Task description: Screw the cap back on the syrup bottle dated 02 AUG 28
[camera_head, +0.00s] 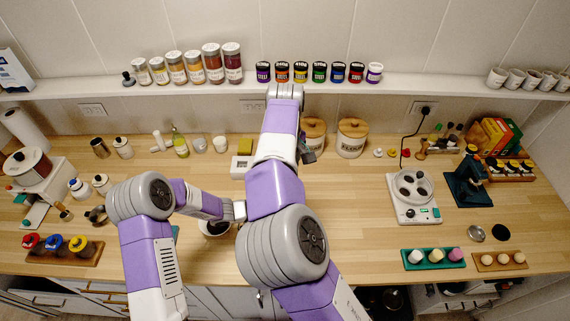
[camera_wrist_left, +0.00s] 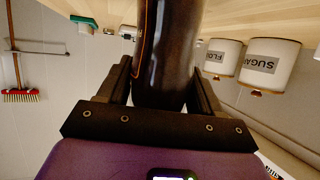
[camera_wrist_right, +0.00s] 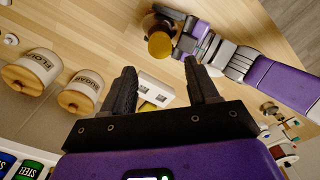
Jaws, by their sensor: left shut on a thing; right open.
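My left gripper (camera_wrist_left: 158,95) is shut on a dark brown bottle (camera_wrist_left: 163,50), which fills the space between its fingers. In the right wrist view the bottle (camera_wrist_right: 152,22) shows from above with a round gold cap (camera_wrist_right: 160,45) at its top end. I cannot tell whether the cap is screwed tight. No date is readable on the bottle. My right gripper (camera_wrist_right: 163,92) is open and empty, apart from the bottle and cap. In the head view the right gripper (camera_head: 308,155) is partly hidden by its own arm, which also blocks part of the counter near the left gripper (camera_head: 240,210).
Flour (camera_head: 313,131) and sugar (camera_head: 351,138) canisters stand at the back. A white device (camera_head: 240,167) sits on the counter behind the left gripper. A rack of coloured-lid jars (camera_head: 62,252) is front left.

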